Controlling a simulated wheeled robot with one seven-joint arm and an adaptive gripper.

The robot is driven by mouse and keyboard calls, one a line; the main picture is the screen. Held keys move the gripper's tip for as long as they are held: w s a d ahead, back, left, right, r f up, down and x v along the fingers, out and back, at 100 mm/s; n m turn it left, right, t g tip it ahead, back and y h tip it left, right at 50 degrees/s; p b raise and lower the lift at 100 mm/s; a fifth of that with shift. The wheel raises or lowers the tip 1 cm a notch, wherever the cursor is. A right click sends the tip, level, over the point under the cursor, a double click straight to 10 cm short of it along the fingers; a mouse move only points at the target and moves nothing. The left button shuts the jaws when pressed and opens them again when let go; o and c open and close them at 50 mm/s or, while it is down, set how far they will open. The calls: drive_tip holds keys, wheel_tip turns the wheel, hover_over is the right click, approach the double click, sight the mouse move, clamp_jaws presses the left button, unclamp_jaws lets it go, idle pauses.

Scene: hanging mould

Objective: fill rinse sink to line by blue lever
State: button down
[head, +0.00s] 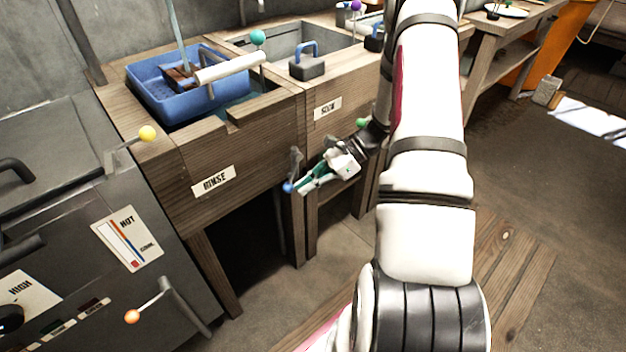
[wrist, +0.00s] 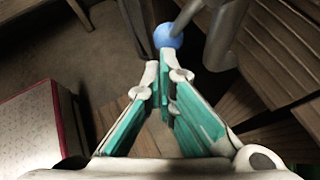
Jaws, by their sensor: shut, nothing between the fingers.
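The rinse sink (head: 225,135) is a wooden box with a RINSE label at the left of the head view. A dark teal patch shows in its opening; no fill line can be made out. The blue lever's ball knob (head: 287,187) is at the sink's front right corner, on a grey metal arm. The blue knob (wrist: 168,36) also shows at the top of the wrist view. My gripper (head: 301,188) is shut and empty, its teal fingers pointing at the knob. In the wrist view the fingertips (wrist: 164,66) are just short of it; contact cannot be told.
A blue tub (head: 165,95) sits over the rinse sink, with a white roller (head: 230,67) at its right. The second sink (head: 328,107) adjoins on the right. Yellow (head: 147,133) and orange (head: 132,317) ball levers stand at the left. Floor below is open.

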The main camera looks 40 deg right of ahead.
drive_tip(key=shift+s+a+r+m+t+y+p, duration=0.15)
drive_tip(key=shift+a+r+m+y+p, duration=0.3)
drive_tip(key=shift+a+y, duration=0.6)
drive_tip(key=shift+w+a+r+m+t+y+p, duration=0.15)
drive_tip(key=shift+a+r+y+p, duration=0.35)
drive_tip(key=shift+a+r+y, duration=0.5)
drive_tip(key=shift+s+a+r+m+t+y+p, duration=0.15)
drive_tip(key=shift+a+r+m+y+p, duration=0.25)
drive_tip(key=shift+a+y, duration=0.65)
drive_tip(key=shift+d, duration=0.1)
approach(288, 188)
drive_tip(key=s+f, duration=0.4)
drive_tip(key=shift+a+b, duration=0.4)
